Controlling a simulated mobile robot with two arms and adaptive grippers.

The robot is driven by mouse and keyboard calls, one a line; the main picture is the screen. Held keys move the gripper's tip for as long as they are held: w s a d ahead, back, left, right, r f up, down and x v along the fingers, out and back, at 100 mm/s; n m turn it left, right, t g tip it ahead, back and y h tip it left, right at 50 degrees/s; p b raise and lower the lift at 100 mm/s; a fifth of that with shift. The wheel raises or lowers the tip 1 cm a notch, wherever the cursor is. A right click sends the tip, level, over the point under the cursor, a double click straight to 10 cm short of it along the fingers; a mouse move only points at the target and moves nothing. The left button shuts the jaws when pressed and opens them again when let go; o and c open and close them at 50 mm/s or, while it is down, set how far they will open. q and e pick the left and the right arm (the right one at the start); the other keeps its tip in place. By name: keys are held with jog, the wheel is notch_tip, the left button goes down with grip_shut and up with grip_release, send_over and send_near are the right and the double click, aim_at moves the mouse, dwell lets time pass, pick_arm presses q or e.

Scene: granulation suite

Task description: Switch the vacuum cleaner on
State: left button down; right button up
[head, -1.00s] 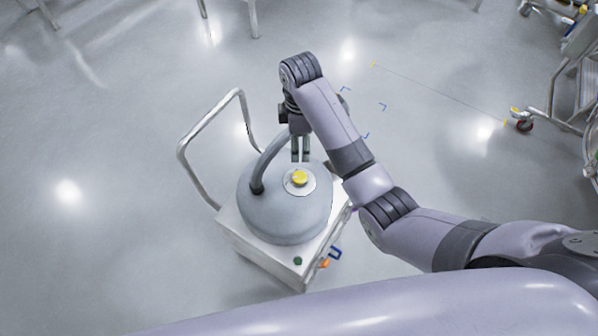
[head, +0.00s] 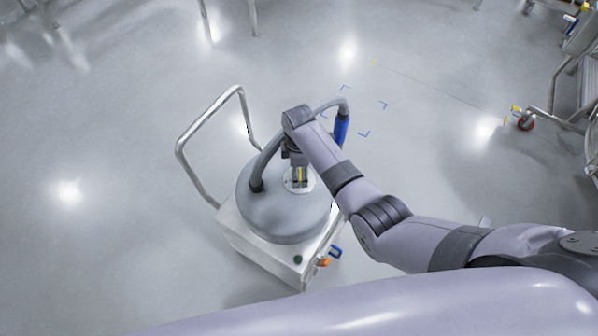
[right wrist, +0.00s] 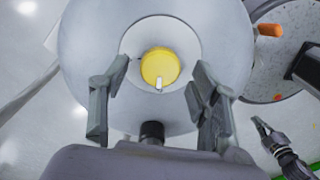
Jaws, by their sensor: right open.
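The vacuum cleaner (head: 283,217) is a grey dome on a steel cart, with a hose (head: 266,162) rising from its top. A yellow knob (right wrist: 160,67) with a white pointer mark sits on a pale round plate (right wrist: 187,33) on the dome. In the right wrist view the pointer is toward the bottom. My right gripper (head: 299,181) is directly over the knob, pointing down. Its open fingers stand on either side of the knob, with a gap to each side in the right wrist view. In the head view the gripper largely hides the knob.
The cart has a tubular handle (head: 183,160) at left and a green button (head: 298,259) and orange part (head: 324,262) at front. The hose ends in a blue grip (head: 341,130). A wheeled steel frame (head: 553,102) stands at far right. Floor around the cart is clear.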

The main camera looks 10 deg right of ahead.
jog(key=shift+f, duration=0.5)
jog(key=c, duration=1.1)
jog(key=shift+c, duration=0.2)
